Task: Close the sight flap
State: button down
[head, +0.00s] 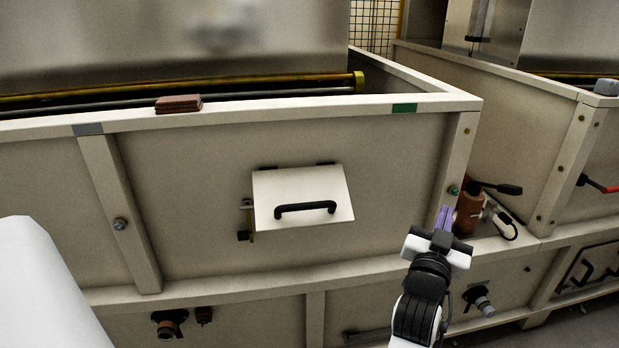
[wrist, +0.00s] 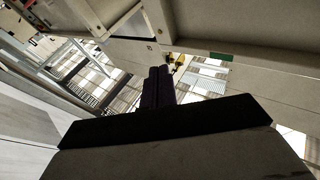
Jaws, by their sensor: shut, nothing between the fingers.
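The sight flap (head: 300,190) is a pale panel on the hopper's front wall, with black hinges along its top edge and a black bar handle (head: 305,208) near its lower edge. Its lower edge appears to stand out from the wall, so it looks ajar; how far is hard to tell. A small latch fitting (head: 243,236) shows at its lower left. My gripper (head: 445,216) is right of the flap and apart from it, with its purple fingers together and empty. The fingers also show dark in the wrist view (wrist: 157,84), where the flap cannot be made out.
A brown bottle-like object (head: 467,213) and a black-handled tool (head: 498,187) are close beside my gripper, near the corner post. Brown blocks (head: 178,104) lie on the hopper's rim. Pipe fittings (head: 168,322) stick out below. The wall between flap and gripper looks clear.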

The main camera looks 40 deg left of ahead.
jog(key=s+a+f+n+y+p, duration=0.1)
jog(key=s+a+f+n+y, duration=0.25)
jog(key=s+a+y, duration=0.55)
jog(key=n+g+y, duration=0.4)
jog(key=n+y, duration=0.1)
jog(key=y, duration=0.2)
send_near(310, 209)
notch_tip(310, 209, up, 5)
jog(key=s+d, duration=0.2)
jog(key=s, duration=0.1)
jog(key=shift+n, duration=0.25)
jog(key=w+a+r, duration=0.1)
jog(key=w+a, duration=0.1)
jog(key=w+a+r, duration=0.1)
jog(key=w+a, duration=0.1)
jog(key=w+a+r, duration=0.1)
jog(key=a, duration=0.1)
jog(key=shift+w+r, duration=0.15)
jog(key=shift+w, duration=0.25)
jog(key=shift+w+a+f+b, duration=0.25)
jog(key=shift+f+b, duration=0.1)
jog(key=shift+f, duration=0.2)
jog(key=shift+f, duration=0.1)
